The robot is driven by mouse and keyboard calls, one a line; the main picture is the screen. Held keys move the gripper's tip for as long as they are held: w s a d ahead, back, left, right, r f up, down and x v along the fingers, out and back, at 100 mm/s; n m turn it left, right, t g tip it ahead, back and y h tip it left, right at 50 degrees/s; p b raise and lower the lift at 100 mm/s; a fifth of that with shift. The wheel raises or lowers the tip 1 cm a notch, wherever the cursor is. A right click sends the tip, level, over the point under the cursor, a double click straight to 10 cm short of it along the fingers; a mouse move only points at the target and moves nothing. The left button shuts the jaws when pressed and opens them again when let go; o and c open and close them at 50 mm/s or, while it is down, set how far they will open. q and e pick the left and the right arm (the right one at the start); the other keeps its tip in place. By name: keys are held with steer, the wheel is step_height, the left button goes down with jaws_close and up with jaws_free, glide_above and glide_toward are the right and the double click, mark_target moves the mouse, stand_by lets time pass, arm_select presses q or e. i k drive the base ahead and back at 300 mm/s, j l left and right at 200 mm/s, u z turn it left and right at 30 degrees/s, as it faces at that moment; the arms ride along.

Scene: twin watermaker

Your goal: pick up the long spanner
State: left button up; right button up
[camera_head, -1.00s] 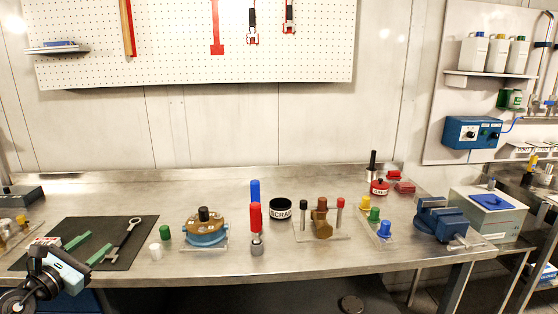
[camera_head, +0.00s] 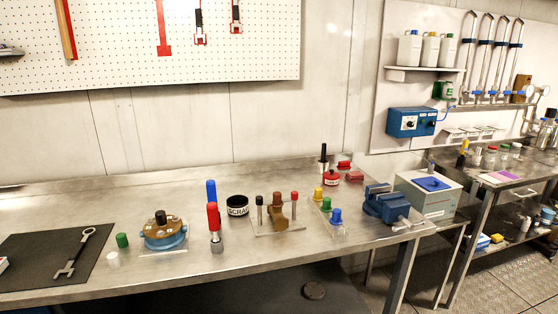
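A long grey spanner (camera_head: 77,251) lies flat on the dark mat (camera_head: 30,262) at the left end of the steel bench. Its ring end points away and right, and its open jaw is nearer the front. Nothing touches it. Neither gripper's fingers are in view.
Right of the mat stand a white cap (camera_head: 113,259), a green cap (camera_head: 122,240) and a round blue-based device (camera_head: 164,232). Further right are red and blue cylinders, a vise (camera_head: 386,204) and a grey box (camera_head: 428,195). Tools hang on the pegboard (camera_head: 120,45).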

mark_target(74, 256)
steer(key=u, duration=1.45)
steer(key=i+j, duration=0.35)
steer(key=i, duration=0.2)
steer(key=i+j, duration=0.3)
steer(key=i, duration=0.2)
steer(key=u, duration=1.4)
